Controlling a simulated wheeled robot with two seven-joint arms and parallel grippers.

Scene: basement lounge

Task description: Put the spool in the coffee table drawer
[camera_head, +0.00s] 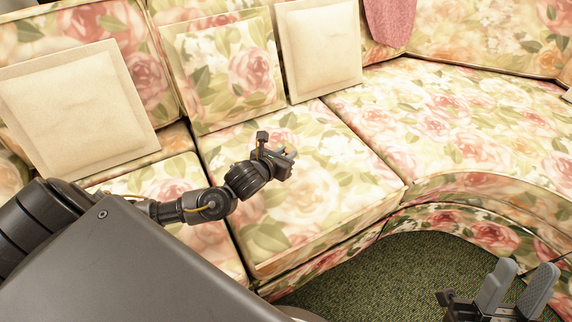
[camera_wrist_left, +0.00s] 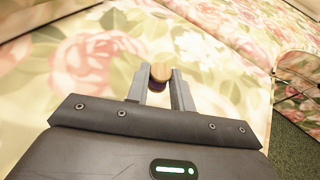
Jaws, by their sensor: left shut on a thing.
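My left gripper (camera_head: 287,158) is above the seat of the floral sofa. In the left wrist view, its fingers (camera_wrist_left: 159,85) are shut on the spool (camera_wrist_left: 161,73), a small round thing with a tan wooden end and a dark middle. The spool sits between the fingertips; in the head view I cannot make it out clearly. My right gripper (camera_head: 518,283) is at the bottom right above the carpet, its two grey fingers apart with nothing seen between them. The coffee table and its drawer are not in view.
The floral sofa (camera_head: 460,115) curves across the back and right. Cream cushions (camera_head: 78,105) (camera_head: 320,50), a floral cushion (camera_head: 225,75) and a pink cloth (camera_head: 390,22) rest against its back. Green carpet (camera_head: 400,270) lies clear in front of the sofa.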

